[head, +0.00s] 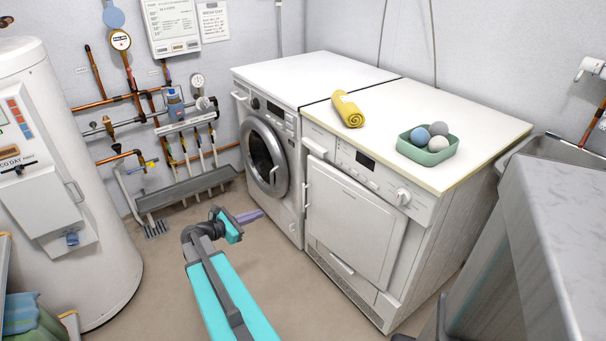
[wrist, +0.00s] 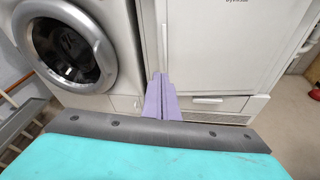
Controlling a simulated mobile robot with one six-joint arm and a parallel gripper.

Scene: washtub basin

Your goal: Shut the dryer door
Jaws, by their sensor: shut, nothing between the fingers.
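The dryer is the right-hand white machine, and its square white dryer door (head: 352,222) has a slim upright handle at its left edge. In the head view the door stands close to the dryer front; I cannot tell whether it is flush or slightly ajar. The door also fills the upper middle of the wrist view (wrist: 225,50). My gripper (head: 250,216) has purple fingers and is low in front of the two machines, near where they meet. In the wrist view its fingers (wrist: 160,95) are together and empty, pointing toward the door's left edge. Contact with the door cannot be told.
A washer with a round door (head: 264,158) stands left of the dryer. A yellow rolled towel (head: 348,109) and a green tray (head: 428,157) of balls sit on top. A white tank (head: 70,190) is at left, a grey counter (head: 540,240) at right. Floor before the dryer is clear.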

